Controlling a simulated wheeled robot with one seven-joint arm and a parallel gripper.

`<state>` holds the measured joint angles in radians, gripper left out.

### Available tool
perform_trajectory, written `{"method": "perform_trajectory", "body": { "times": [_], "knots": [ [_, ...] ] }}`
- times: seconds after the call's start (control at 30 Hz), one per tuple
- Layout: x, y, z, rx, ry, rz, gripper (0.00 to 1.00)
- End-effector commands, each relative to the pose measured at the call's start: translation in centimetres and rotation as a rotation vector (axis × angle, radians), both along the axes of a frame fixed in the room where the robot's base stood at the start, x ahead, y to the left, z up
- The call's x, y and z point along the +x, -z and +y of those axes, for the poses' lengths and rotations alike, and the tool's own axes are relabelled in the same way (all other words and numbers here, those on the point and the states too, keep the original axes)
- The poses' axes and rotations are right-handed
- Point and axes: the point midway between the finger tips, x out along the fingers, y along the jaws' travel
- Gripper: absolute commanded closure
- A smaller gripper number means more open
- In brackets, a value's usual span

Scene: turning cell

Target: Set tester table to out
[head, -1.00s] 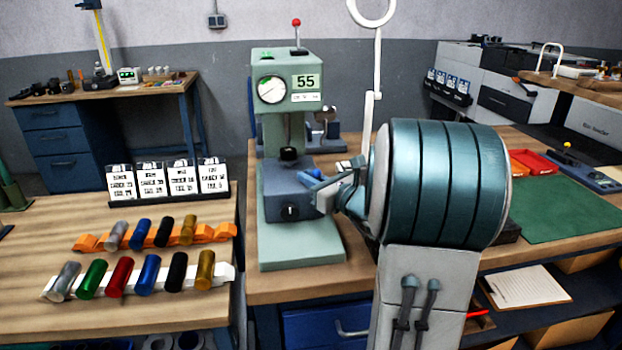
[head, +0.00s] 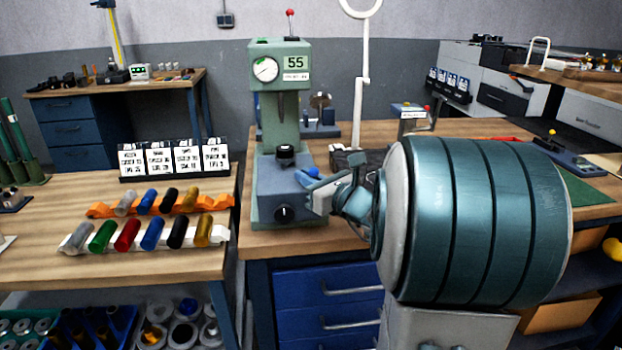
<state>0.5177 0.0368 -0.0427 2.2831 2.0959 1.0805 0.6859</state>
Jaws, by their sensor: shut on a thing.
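The tester (head: 281,105) is a pale green upright machine with a round dial and a display reading 55. Its table (head: 283,203) is a blue-grey block with a black knob on the front and a dark round seat on top. The block sits at the front of the tester's base, covering most of its front part. My gripper (head: 312,181) is shut at the block's right side, on a small blue part that looks like the table's handle. The fingers and my wrist hide much of that handle.
My large teal arm link covers the bench right of the tester. On the left bench stand a rack of colored cylinders (head: 150,236), an orange rack (head: 100,210) and white label cards (head: 175,160). Blue drawers (head: 325,290) lie below the tester.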

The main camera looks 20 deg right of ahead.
Motion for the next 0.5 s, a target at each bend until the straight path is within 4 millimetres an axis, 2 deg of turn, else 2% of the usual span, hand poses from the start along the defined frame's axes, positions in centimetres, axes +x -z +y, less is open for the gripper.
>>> {"method": "perform_trajectory", "body": {
  "times": [0.3,0.4,0.5],
  "knots": [
    [-0.31,0.24,0.22,0.001,-0.003,0.006,1.00],
    [-0.29,0.23,0.23,0.001,-0.003,0.006,0.71],
    [-0.27,0.19,0.22,0.002,-0.003,0.005,0.71]
  ]
}}
